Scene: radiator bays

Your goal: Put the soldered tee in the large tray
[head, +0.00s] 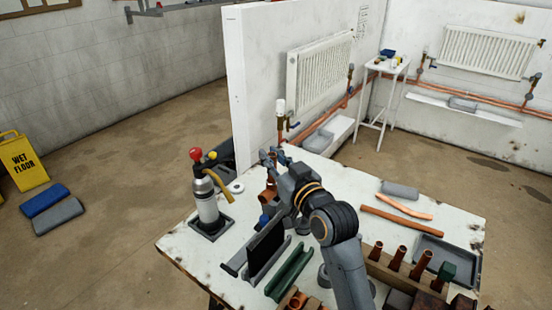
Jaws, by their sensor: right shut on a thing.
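My right gripper (269,158) reaches over the far side of the white table, left of the middle of the head view. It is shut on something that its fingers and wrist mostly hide. A copper-coloured piece (267,196) shows just below the gripper; it may be the soldered tee, but its shape is partly covered and I cannot tell whether it is the held thing. My left gripper is not in view.
A blowtorch with a red knob (207,205) stands at the table's left. Green channel (290,272) and a dark upright plate (265,247) are near the front. Copper pipes (402,220) lie at right, beside upright copper fittings (397,257). A white partition (240,90) rises behind the table.

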